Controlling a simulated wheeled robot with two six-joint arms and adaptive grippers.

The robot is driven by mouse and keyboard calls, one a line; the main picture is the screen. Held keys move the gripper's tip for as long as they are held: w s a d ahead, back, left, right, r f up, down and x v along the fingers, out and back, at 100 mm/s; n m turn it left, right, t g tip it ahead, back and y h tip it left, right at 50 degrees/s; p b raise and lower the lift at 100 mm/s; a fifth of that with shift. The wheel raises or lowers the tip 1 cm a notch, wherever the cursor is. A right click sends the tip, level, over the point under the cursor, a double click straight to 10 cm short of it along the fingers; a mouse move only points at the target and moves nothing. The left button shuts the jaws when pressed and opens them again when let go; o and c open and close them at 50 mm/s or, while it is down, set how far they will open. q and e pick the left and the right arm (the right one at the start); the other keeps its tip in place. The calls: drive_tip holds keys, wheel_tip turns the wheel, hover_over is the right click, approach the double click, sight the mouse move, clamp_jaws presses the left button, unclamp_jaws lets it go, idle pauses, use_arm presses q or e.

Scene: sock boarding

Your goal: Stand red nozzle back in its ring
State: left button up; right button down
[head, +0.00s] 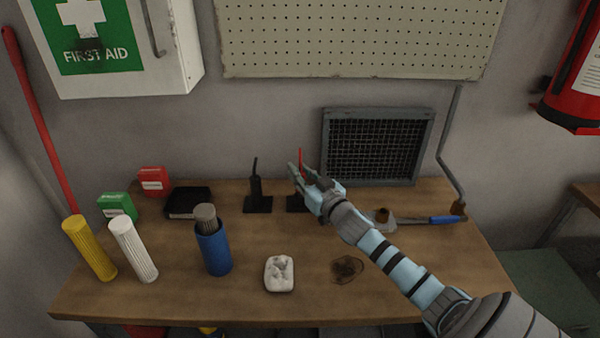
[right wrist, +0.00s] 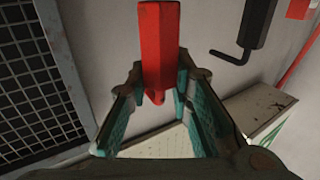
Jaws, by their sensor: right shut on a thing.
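The red nozzle (head: 301,158) is held by my right gripper (head: 300,176), its thin spout pointing up. In the right wrist view its thick red body (right wrist: 159,42) lies between the fingers of my right gripper (right wrist: 160,82), which are shut on it. A black base (head: 296,204) lies on the bench just below the gripper, partly hidden by it. I cannot tell whether the nozzle's lower end touches the ring there. My left gripper is not in view.
A black nozzle (head: 256,188) stands in its own base left of the gripper; it also shows in the right wrist view (right wrist: 258,22). A framed mesh grille (head: 375,147) stands behind my arm. The front of the wooden bench (head: 200,297) is mostly clear.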

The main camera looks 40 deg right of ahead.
drive_tip(key=shift+f+b, duration=0.5)
drive_tip(key=shift+f, duration=0.05)
idle(0.5)
drive_tip(key=c, duration=1.4)
unclamp_jaws()
drive_tip(key=shift+o, duration=0.2)
drive_tip(key=shift+s, duration=0.1)
drive_tip(key=shift+s+f, duration=0.1)
drive_tip(key=shift+s, duration=0.2)
drive_tip(key=s+a, duration=0.1)
drive_tip(key=s, duration=1)
drive_tip(key=shift+a, duration=0.3)
drive_tip(key=shift+r, duration=0.2)
